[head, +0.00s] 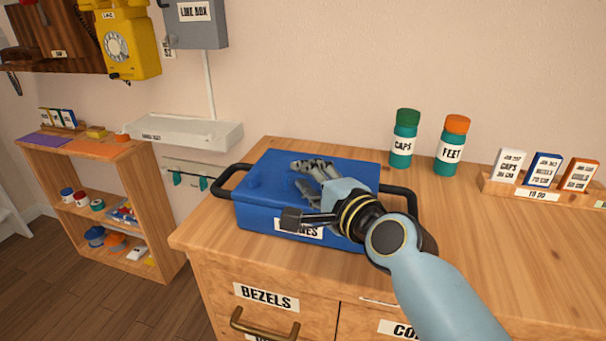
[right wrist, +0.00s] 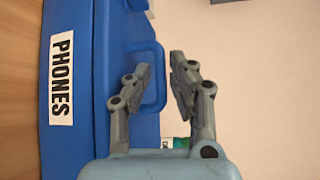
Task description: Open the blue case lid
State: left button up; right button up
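The blue case (head: 262,180) sits on the wooden cabinet top, with a black side handle at each end. Its lid looks shut. In the right wrist view, the case (right wrist: 75,140) shows its white "PHONES" label (right wrist: 61,75) and a blue loop handle (right wrist: 155,102) on the lid. My right gripper (head: 312,168) is above the lid and hides part of it and of the label. In the right wrist view my right gripper (right wrist: 161,70) has its fingers apart, and part of the loop handle shows between them. I cannot tell whether they touch it. My left gripper is not in view.
A green-capped "CAPS" bottle (head: 404,145) and an orange-capped "FEET" bottle (head: 451,152) stand behind the case to the right. A card rack (head: 541,190) is farther right. A white shelf (head: 185,131) is on the wall at left. The cabinet top right of the case is mostly clear.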

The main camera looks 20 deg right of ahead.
jog(key=shift+x, duration=0.85)
grip_shut()
